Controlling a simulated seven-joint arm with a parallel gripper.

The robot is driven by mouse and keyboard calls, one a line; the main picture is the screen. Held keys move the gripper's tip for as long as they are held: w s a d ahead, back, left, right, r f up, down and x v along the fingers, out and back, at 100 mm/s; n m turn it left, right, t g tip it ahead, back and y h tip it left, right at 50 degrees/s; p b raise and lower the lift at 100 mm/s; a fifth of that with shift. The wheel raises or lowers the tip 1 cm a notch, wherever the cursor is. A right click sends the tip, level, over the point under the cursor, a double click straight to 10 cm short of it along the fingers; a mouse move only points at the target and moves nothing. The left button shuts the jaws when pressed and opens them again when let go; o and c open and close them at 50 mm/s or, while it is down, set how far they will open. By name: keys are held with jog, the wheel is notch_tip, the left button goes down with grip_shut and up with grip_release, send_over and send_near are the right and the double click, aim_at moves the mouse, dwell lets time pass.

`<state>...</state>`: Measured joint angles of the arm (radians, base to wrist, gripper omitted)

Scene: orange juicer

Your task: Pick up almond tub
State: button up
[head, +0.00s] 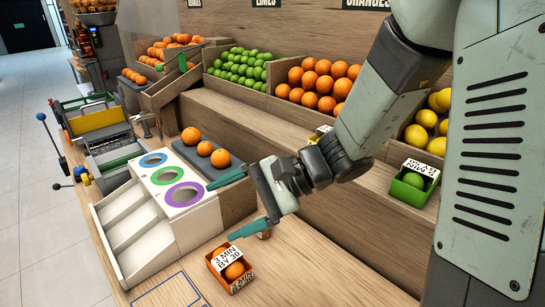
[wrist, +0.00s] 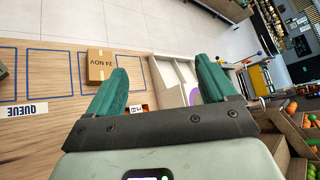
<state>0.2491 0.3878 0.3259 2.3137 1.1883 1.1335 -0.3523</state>
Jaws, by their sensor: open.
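No tub with a readable almond label shows in either view. A small brownish round thing (head: 265,234) stands on the counter by my gripper's lower finger in the head view. The finger partly hides it, and I cannot tell whether it is the almond tub.
The orange box (head: 218,262) holds oranges and a label card. The white unit (head: 150,222) has coloured rings and sloped slots. A grey tray (head: 220,166) holds oranges. Fruit bins (head: 240,88) line the back.

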jog(key=w+d+f+m+t+y, duration=0.1)
jog(key=w+f+m+t+y, duration=0.2)
jog(key=w+f+m+t, duration=1)
jog(key=w+d+f+m+t+h, duration=0.1)
jog(key=f+m+h, duration=0.1)
jog(key=f+m, duration=0.2)
jog(key=w+d+f+m+t+h, duration=0.2)
jog(key=f+m+h, duration=0.1)
jog(key=f, duration=0.3)
jog(key=w+d+f+m+t+h, duration=0.1)
jog(key=w+f+m+t+h, duration=0.1)
jog(key=f+m, duration=0.2)
jog(key=shift+d+f+m, duration=0.15)
jog(key=shift+d+f, duration=0.05)
jog(key=shift+f, duration=0.35)
jog(key=shift+d+f+m, duration=0.15)
jog(key=shift+d+f, duration=0.05)
jog(key=shift+f, duration=0.3)
jog(key=shift+w+f, duration=0.2)
jog(key=shift+f, duration=0.05)
jog(key=x, duration=0.7)
jog(key=shift+w, duration=0.15)
jog(key=c, duration=1)
